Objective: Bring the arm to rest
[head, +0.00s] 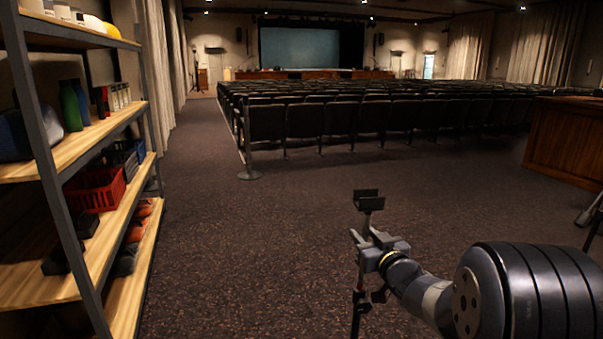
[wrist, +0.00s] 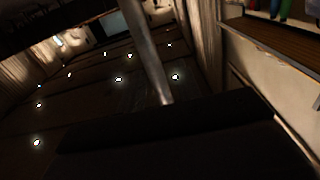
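My gripper (head: 365,234) is at the lower right of the middle in the head view, at the end of my grey arm, pointing away from me. Its two fingers look spread apart, with a gap between them. A thin dark stand with a black U-shaped cradle (head: 368,201) on top shows right at the gripper. Its post overlaps the fingers, and I cannot tell whether they touch it. In the wrist view a grey pole (wrist: 148,50) runs down to a large dark shape that fills the bottom. The fingers cannot be made out there.
A metal shelf with wooden boards (head: 95,150) stands close at the left, holding bottles and a red basket (head: 97,190). Rows of dark seats (head: 340,118) lie ahead. A wooden desk (head: 568,140) is at the right.

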